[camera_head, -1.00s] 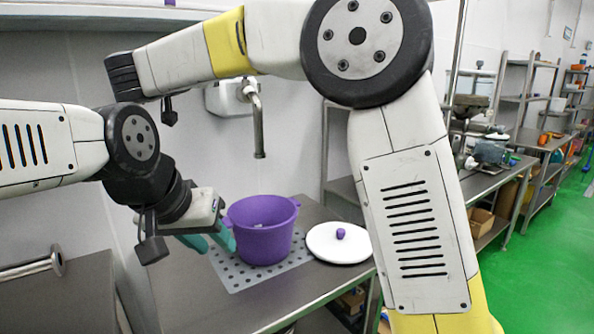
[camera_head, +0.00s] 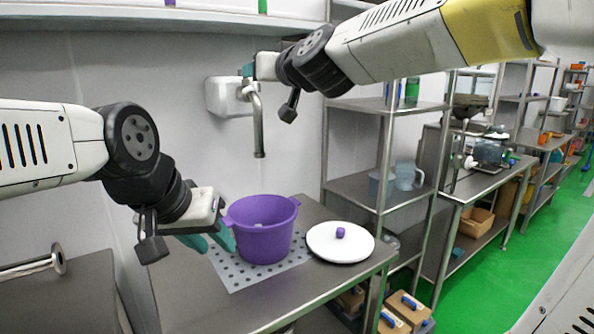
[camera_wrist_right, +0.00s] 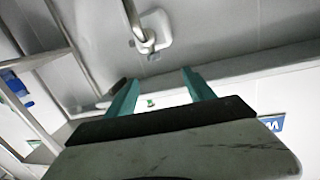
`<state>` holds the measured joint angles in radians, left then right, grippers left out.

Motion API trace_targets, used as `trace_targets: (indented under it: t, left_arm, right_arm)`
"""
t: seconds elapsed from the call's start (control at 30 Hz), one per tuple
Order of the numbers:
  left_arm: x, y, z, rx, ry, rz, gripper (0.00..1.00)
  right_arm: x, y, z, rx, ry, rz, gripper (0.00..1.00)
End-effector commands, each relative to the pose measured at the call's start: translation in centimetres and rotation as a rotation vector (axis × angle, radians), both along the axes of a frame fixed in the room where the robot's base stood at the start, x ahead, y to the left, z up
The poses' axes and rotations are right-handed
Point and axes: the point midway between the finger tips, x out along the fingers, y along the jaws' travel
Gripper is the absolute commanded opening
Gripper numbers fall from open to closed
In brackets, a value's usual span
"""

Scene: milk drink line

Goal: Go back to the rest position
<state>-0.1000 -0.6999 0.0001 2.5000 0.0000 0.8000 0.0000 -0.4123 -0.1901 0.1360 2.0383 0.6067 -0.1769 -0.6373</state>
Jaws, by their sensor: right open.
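My left gripper (camera_head: 209,242) is low over the perforated mat, just left of the purple pot (camera_head: 263,240). Its two teal fingers stand apart, the right one close to the pot's side; I cannot tell if it touches. My right gripper (camera_head: 247,70) is raised near the wall beside the faucet, well above the pot. In the right wrist view its teal fingers (camera_wrist_right: 162,92) are spread with nothing between them. The pot stands upright without its lid, and its inside is mostly hidden.
The white lid (camera_head: 341,243) with a purple knob lies right of the pot on the steel table (camera_head: 205,296). The faucet (camera_head: 256,120) sticks out of the wall behind. A steel shelf rack (camera_head: 352,188) stands to the right. Boxes (camera_head: 405,311) sit low beside the table.

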Motion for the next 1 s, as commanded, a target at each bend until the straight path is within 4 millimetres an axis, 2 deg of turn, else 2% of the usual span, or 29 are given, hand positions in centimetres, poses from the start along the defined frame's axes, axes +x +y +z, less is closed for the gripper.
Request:
trace_targets:
  t: [0.03,0.17,0.3,0.4,0.5,0.6,0.7,1.0]
  left_arm:
    - [0.0,0.0,0.0,0.0,0.0,0.0,0.36]
    - [0.0,0.0,0.0,0.0,0.0,0.0,0.36]
    - [0.0,0.0,0.0,0.0,0.0,0.0,0.36]
    - [0.0,0.0,0.0,0.0,0.0,0.0,0.36]
    - [0.0,0.0,0.0,0.0,0.0,0.0,0.36]
    - [0.0,0.0,0.0,0.0,0.0,0.0,0.36]
    - [0.0,0.0,0.0,0.0,0.0,0.0,0.36]
    - [0.0,0.0,0.0,0.0,0.0,0.0,0.36]
  right_arm:
    - [-2.0,-2.7,-2.5,-0.03,0.08,0.012,0.62]
    - [-6.9,-7.8,-9.7,-0.091,0.314,0.018,0.62]
    - [-12.6,-13.1,-16.8,-0.136,0.56,-0.04,0.62]
    - [-16.6,-16.3,-20.8,-0.156,0.711,-0.1,0.62]
    - [-19.8,-18.6,-23.8,-0.168,0.825,-0.156,0.62]
    - [-21.9,-20.0,-25.5,-0.173,0.898,-0.196,0.62]
    - [-22.9,-20.6,-26.3,-0.177,0.933,-0.214,0.62]
    - [-23.0,-20.7,-26.4,-0.177,0.937,-0.217,0.62]
